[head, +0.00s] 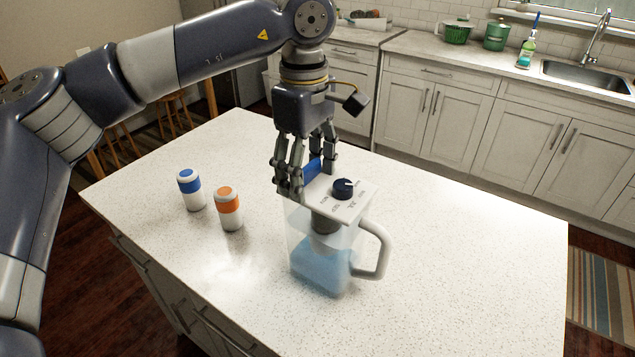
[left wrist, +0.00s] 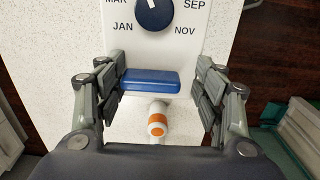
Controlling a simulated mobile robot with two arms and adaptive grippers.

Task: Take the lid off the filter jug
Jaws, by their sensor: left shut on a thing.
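The filter jug (head: 318,268) stands upright on the counter, clear-walled with bluish water low in it and a pale handle at its right. Its white lid (head: 348,208) carries a dark month dial (head: 343,188) and a blue tab (head: 312,168); a grey filter part shows below it. I cannot tell whether the lid is seated or slightly raised. My left gripper (head: 305,180) reaches down from above and is shut on the lid at its blue-tab end. In the left wrist view the fingers flank the blue tab (left wrist: 149,81), beside the lid (left wrist: 138,45). My right gripper is not in view.
A blue-banded bottle (head: 190,190) and an orange-banded bottle (head: 229,209) stand left of the jug. The white speckled counter (head: 455,250) is clear to the right of the jug. Cabinets and a sink (head: 586,76) lie behind, across the floor.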

